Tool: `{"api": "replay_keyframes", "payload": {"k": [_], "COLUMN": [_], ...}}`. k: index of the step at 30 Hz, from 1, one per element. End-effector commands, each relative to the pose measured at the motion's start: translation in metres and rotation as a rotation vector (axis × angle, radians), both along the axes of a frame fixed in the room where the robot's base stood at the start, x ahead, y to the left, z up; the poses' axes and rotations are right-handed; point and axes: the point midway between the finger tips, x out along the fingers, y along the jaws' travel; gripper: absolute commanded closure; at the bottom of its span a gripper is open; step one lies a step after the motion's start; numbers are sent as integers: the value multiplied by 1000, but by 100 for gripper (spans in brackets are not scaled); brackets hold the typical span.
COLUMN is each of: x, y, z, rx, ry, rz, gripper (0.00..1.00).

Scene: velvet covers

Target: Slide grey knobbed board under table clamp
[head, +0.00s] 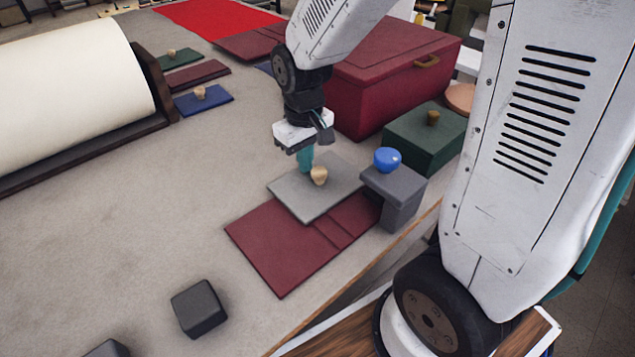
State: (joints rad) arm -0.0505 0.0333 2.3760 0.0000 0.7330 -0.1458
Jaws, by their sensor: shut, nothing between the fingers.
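The grey knobbed board (296,200) lies on top of dark red boards near the table's right edge. Its wooden knob (319,176) stands near its middle. My gripper (305,163) is shut with nothing in it; its teal fingers point down just behind and left of the knob, over the board. I cannot tell whether they touch it. The table clamp (395,190) is a grey block with a blue ball knob (386,159) at the table edge. It is right of the board, whose right side is close to it; its underside gap is not clear.
Dark red boards (270,250) lie under the grey one. A dark green box (425,138) and a large red chest (390,75) stand behind the clamp. A white roll (70,85) and small knobbed boards (203,101) are at left. A dark block (199,308) sits in front. The middle-left table is clear.

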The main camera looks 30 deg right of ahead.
Motion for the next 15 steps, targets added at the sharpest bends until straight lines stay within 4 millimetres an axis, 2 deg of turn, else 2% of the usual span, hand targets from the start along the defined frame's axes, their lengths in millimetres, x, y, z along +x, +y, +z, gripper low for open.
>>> {"api": "replay_keyframes", "payload": {"k": [15], "x": [-16], "y": [-3], "z": [0], "rx": [0], "ry": [-1], "rz": [0], "gripper": [100]}}
